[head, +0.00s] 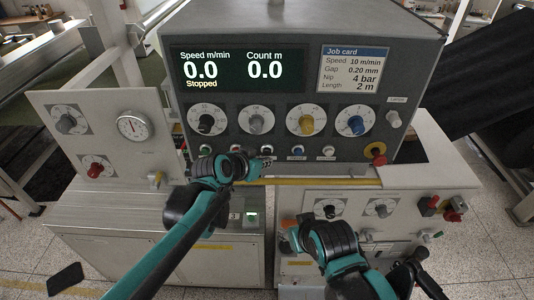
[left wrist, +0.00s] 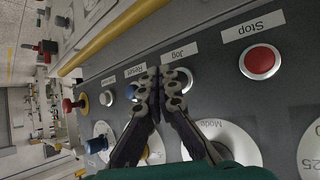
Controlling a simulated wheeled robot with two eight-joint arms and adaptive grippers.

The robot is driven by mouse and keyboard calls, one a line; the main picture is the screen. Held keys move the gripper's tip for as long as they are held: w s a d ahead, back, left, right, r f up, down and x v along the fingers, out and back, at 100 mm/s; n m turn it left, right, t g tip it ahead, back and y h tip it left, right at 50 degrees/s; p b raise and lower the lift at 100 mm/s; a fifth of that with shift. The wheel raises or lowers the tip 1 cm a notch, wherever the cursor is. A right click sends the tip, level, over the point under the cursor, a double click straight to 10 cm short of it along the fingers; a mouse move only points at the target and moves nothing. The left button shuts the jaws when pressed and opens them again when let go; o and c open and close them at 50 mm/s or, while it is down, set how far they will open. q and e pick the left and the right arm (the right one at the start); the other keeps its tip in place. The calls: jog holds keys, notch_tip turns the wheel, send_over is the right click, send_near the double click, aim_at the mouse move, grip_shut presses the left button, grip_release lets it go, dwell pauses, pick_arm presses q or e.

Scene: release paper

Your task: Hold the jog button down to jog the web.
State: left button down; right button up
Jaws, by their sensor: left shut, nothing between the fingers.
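The jog button (left wrist: 187,78) sits under the Jog label (left wrist: 180,52) in the left wrist view, between the red stop button (left wrist: 261,60) and the blue reset button (left wrist: 131,93). Its left part is hidden behind my fingers. My left gripper (left wrist: 161,74) is shut and empty, its tips over the panel at the jog button's left edge. I cannot tell whether they touch it. In the head view my left gripper (head: 264,162) is in front of the button row, and the display (head: 236,69) reads Stopped with speed 0.0. My right gripper (head: 408,272) is low at the right, its fingers unclear.
Dials (head: 306,120) stand above the button row. A red mushroom knob (head: 375,149) is at the panel's right end. A yellow bar (head: 310,182) runs below the buttons. A lower panel with knobs (head: 381,209) is near my right arm.

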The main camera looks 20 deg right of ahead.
pick_arm(q)
jog(key=shift+w, duration=0.1)
dwell(0.4)
jog(key=shift+w+d, duration=0.1)
jog(key=shift+w, duration=0.2)
